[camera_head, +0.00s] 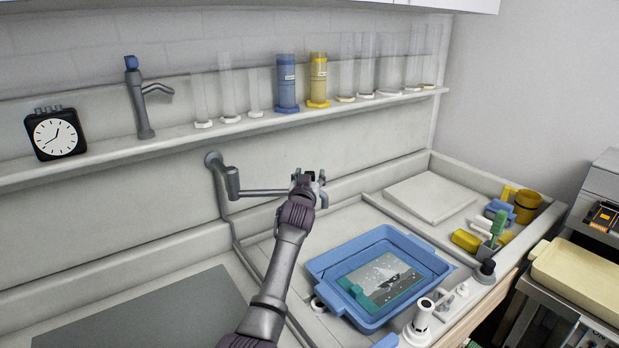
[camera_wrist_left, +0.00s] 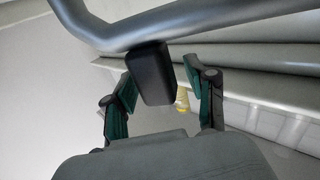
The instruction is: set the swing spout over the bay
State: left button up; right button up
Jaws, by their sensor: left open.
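The grey swing spout (camera_head: 262,192) comes off a wall mount at the back and reaches right along the back wall of the wet bench. I see gaps at the fingers. The bay (camera_head: 335,215) is the recessed area holding a blue tray (camera_head: 322,262). My right gripper is out of view.
A print (camera_head: 385,280) lies in the blue tray. A shelf with several cylinders (camera_head: 287,85), a tap (camera_head: 140,100) and a clock (camera_head: 55,133) runs behind the spout. A white board (camera_head: 430,197) and small bottles (camera_head: 466,240) are at right.

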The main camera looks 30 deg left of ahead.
pick_arm(q)
jog(key=shift+s, duration=0.15)
jog(key=v, duration=1.1)
jog(key=shift+s+d, duration=0.25)
jog(key=shift+s, duration=0.05)
